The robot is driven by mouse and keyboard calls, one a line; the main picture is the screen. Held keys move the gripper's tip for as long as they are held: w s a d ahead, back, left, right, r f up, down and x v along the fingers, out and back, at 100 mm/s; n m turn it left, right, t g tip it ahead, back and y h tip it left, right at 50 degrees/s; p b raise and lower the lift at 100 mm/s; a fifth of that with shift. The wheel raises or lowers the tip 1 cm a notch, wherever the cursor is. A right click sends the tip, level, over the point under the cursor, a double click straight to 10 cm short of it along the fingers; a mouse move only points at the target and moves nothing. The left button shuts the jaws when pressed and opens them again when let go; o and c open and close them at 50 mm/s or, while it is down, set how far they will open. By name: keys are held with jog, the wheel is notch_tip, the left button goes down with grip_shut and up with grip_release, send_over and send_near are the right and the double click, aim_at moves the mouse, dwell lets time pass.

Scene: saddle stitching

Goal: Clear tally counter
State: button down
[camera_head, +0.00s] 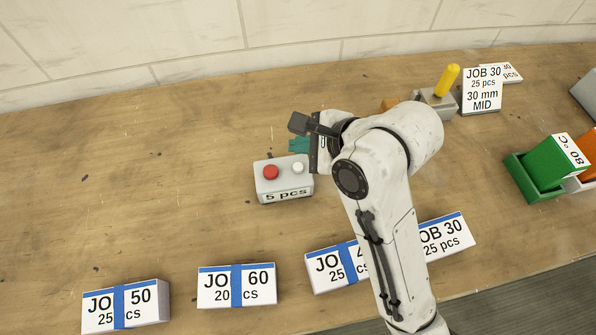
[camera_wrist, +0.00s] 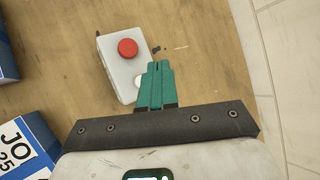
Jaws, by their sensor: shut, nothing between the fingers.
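The tally counter (camera_head: 270,187) is a light grey box on the bench with a red button (camera_head: 271,172), a white button (camera_head: 298,167) and a "5 pcs" label on its front. In the wrist view, the counter (camera_wrist: 114,68) shows its red button (camera_wrist: 128,48) in clear sight. The white button (camera_wrist: 137,82) is partly hidden by my teal fingers. My gripper (camera_wrist: 158,64) is shut and empty, and in the head view my gripper (camera_head: 297,146) is just behind the counter's white-button end. I cannot tell whether it touches the counter.
Paper stacks with blue bands line the front: JOB 50 (camera_head: 106,302), JOB 60 (camera_head: 213,287), one partly hidden by my arm, and JOB 30 (camera_head: 447,236). A yellow-handled device (camera_head: 447,80), a JOB 30 card (camera_head: 482,92) and a green bin (camera_head: 538,174) stand right. The left bench is clear.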

aim_at(301, 169)
notch_tip(301, 169, down, 2)
jog(key=shift+b, duration=0.75)
jog(key=shift+f, duration=1)
jog(key=shift+f+p, duration=0.6)
jog(key=shift+f, duration=0.35)
dwell(1.5)
jog(key=shift+r, duration=0.15)
jog(key=shift+r+p, duration=0.85)
jog(key=shift+p, duration=0.65)
notch_tip(301, 169, up, 5)
jog(key=p, duration=0.6)
jog(key=shift+p, duration=0.4)
